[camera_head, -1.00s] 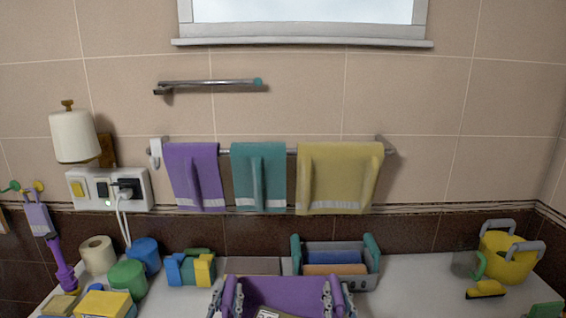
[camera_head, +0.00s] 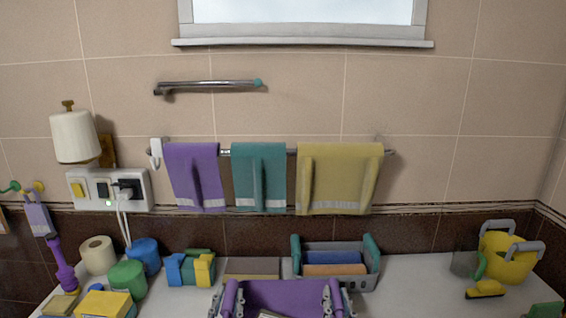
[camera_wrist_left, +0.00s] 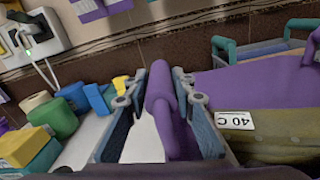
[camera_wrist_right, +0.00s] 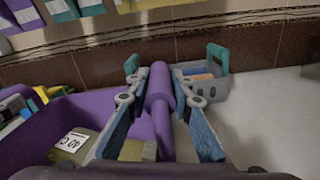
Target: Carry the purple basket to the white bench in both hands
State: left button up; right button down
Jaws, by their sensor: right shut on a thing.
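The purple basket (camera_head: 286,294) is at the bottom edge of the head view, cut off below. It holds an olive folded cloth (camera_wrist_left: 270,145) with a white "40 C" label. My left gripper (camera_head: 229,299) has its fingers on both sides of the basket's left handle (camera_wrist_left: 160,95) and is shut on it. My right gripper (camera_head: 333,297) is shut on the right handle (camera_wrist_right: 158,95). The basket's underside is hidden. A pale worktop (camera_head: 410,285) runs along the wall; I cannot tell whether it is the white bench.
A grey caddy (camera_head: 335,278) with teal handles stands just behind the basket. Blue and green tubs (camera_head: 128,279) and a yellow box (camera_head: 104,303) stand left.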

pick_arm(q)
jog(key=o, duration=0.4)
jog(key=shift+c, duration=0.2)
pick_arm(e)
jog(key=shift+f, duration=0.2)
jog(key=c, duration=1.6)
grip_release()
pick_arm(q)
jog(key=o, duration=0.5)
pick_arm(e)
jog(key=o, duration=0.5)
jog(key=shift+r, duration=0.1)
jog(key=shift+c, duration=0.2)
